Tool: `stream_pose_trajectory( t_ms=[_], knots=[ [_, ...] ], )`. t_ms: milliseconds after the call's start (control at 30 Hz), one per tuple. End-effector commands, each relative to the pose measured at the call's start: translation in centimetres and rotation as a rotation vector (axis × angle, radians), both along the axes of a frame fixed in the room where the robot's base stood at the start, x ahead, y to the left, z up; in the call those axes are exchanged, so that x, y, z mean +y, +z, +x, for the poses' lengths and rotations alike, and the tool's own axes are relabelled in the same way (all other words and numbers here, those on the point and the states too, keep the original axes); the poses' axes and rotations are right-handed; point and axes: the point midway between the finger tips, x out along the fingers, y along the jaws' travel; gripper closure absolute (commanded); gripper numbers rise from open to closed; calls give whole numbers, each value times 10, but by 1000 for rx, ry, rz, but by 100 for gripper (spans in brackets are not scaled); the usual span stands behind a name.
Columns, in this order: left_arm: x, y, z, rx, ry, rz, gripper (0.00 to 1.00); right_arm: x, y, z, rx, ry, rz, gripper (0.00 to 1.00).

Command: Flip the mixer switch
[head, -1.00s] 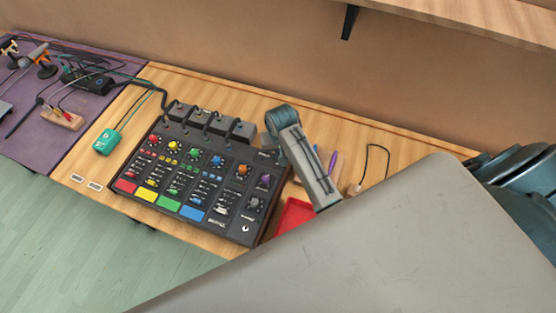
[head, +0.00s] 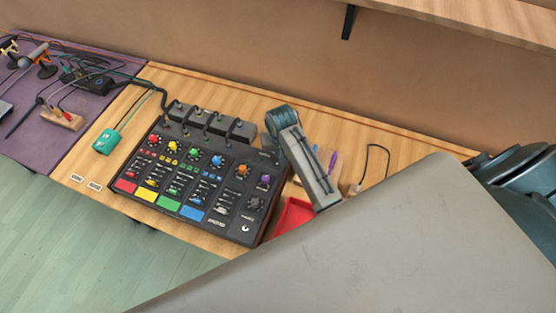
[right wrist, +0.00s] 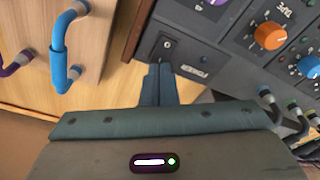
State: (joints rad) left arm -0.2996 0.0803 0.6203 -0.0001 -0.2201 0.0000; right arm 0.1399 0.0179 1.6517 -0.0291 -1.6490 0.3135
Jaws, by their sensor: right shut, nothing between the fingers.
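The black mixer (head: 200,175) stands on the wooden table, with colored knobs and a row of red, yellow, green and blue pads. In the right wrist view, a small switch (right wrist: 167,44) sits on the mixer's corner panel near a POWER label. My right gripper (right wrist: 158,72) is shut and empty, with its fingertips at that panel just beside the switch. I cannot tell whether they touch it. In the head view, my right gripper (head: 268,143) is at the mixer's far right corner, and the switch is hard to make out. My left gripper is out of view.
A wooden block with blue and purple plugs (right wrist: 60,55) lies beside the mixer. A red tray (head: 292,214) is partly hidden near my right arm. A teal box (head: 106,142) and a purple mat with cables (head: 40,140) lie left. A shelf (head: 480,20) hangs above.

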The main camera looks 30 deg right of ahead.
Motion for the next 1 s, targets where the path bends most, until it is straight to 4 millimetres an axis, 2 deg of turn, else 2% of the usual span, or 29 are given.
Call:
stream_pose_trajectory(
  t_ms=[1000],
  knots=[
    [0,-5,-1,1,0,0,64,0,-16,0,0,0,0,100]
  ],
)
